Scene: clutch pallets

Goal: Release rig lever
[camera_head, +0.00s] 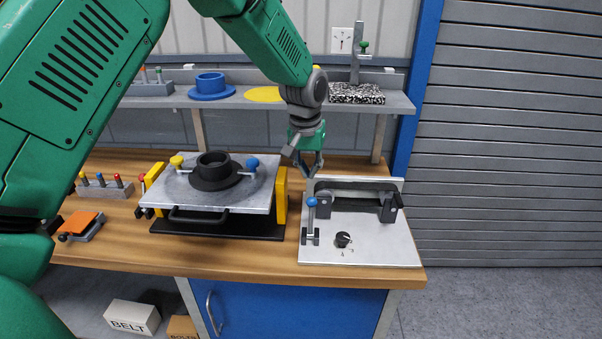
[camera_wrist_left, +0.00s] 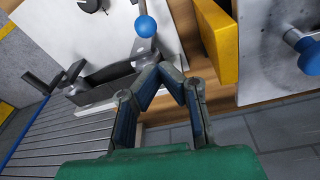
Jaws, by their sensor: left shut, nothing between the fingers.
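The rig is a pale grey metal panel (camera_head: 375,242) at the right end of the wooden bench. Its lever stands upright at the panel's left side, with a blue ball knob (camera_head: 311,202) on top and a dark base. The blue knob also shows in the left wrist view (camera_wrist_left: 146,26), just beyond my fingers. My left gripper (camera_head: 310,172) is above the panel's back left corner, near the lever but apart from it. In the left wrist view its fingertips (camera_wrist_left: 168,72) come together with nothing between them. My right gripper is in neither view.
A black rotary knob (camera_head: 343,239) and a bar between black brackets (camera_head: 388,206) are on the panel. Left of it stands a grey plate fixture (camera_head: 245,195) with yellow side posts and a black flanged ring (camera_head: 213,170). A shelf (camera_head: 235,99) runs behind.

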